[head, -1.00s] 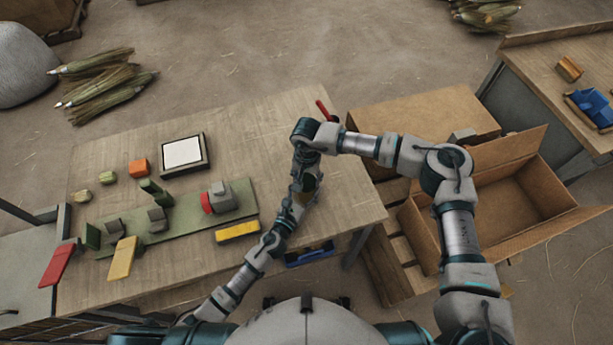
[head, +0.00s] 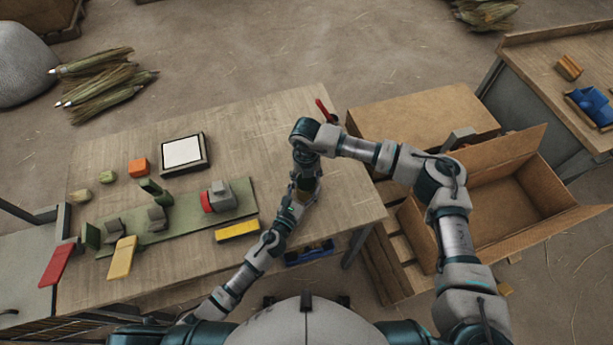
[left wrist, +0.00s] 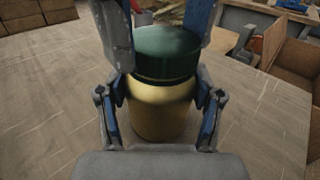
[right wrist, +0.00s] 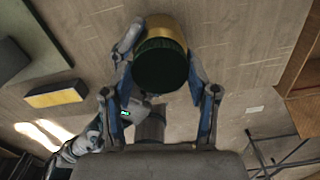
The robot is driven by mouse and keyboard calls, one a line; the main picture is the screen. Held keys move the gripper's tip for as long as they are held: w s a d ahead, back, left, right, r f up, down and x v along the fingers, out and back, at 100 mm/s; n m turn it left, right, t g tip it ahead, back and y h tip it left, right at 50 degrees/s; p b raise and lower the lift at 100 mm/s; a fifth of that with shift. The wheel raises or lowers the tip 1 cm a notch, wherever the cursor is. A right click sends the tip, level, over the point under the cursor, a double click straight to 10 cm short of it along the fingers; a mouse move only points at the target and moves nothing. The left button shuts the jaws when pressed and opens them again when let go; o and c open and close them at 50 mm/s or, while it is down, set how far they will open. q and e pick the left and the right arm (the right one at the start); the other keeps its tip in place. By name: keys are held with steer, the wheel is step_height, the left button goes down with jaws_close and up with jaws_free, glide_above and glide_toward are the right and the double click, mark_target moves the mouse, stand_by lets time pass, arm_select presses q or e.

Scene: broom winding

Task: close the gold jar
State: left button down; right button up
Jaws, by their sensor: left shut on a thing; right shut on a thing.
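The gold jar (left wrist: 160,110) stands upright on the table in the left wrist view, with a dark green lid (left wrist: 165,52) on its mouth. My left gripper (left wrist: 163,115) is shut on the jar's body, one finger on each side. My right gripper (right wrist: 163,72) comes from above and is shut on the lid. The lid (right wrist: 160,66) fills the space between its fingers in the right wrist view, with the gold jar (right wrist: 166,26) showing behind. Whether the lid is fully seated cannot be told. In the head view my arms mostly hide the jar.
The wooden table (head: 265,135) holds a green fixture board (head: 180,222), a white-topped box (head: 183,153), a yellow block (head: 237,230) and a red-handled tool (head: 324,110) near the far edge. An open cardboard box (head: 510,200) stands right of the table.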

arm_select(q)
steer(key=shift+s+d, duration=0.15)
steer(key=shift+d, duration=0.05)
arm_select(e)
steer(key=m, duration=0.5)
steer(key=shift+w+r+m, duration=0.1)
steer(key=shift+w+m, duration=0.05)
steer(key=shift+m, duration=0.25)
steer(key=m, duration=0.2)
steer(key=shift+m, duration=0.4)
steer(key=m, duration=0.4)
steer(key=shift+m, duration=0.4)
steer(key=m, duration=0.2)
steer(key=shift+m, duration=0.4)
steer(key=o, duration=0.8)
steer(key=shift+o, duration=0.2)
arm_select(q)
steer(key=shift+a, duration=0.1)
